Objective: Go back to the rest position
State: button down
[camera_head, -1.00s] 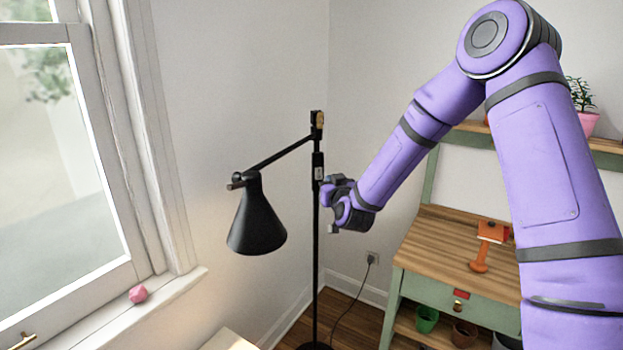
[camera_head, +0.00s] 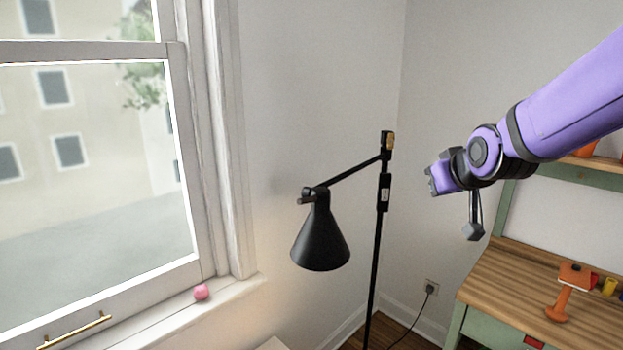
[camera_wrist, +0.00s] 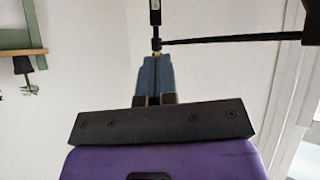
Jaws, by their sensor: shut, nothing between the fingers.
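My gripper (camera_head: 432,182) is raised in the head view, to the right of the black floor lamp's pole and apart from it in the picture. In the wrist view my gripper (camera_wrist: 157,62) has its two bluish-grey fingers side by side, closed together with nothing between them. They point toward the lamp's pole in that view, which appears upside down. How far the fingertips are from the lamp is hard to tell. My purple arm comes in from the right edge of the head view.
The black floor lamp (camera_head: 320,240) stands near the corner, its shade toward the window (camera_head: 100,150). A pink ball (camera_head: 201,292) lies on the sill. A wooden-topped green workbench (camera_head: 500,285) at lower right holds an orange object (camera_head: 565,292). Wall space above is clear.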

jog(key=s+d+r+m+g, duration=0.1)
jog(key=s+d+g, duration=0.1)
jog(key=s, duration=1.1)
jog(key=s+d+r+m+g, duration=0.1)
jog(key=s+d+g, duration=0.2)
jog(key=s, duration=1)
jog(key=shift+s+r+m+g+h, duration=0.3)
jog(key=shift+s+r+h, duration=0.05)
jog(key=shift+s+h, duration=0.05)
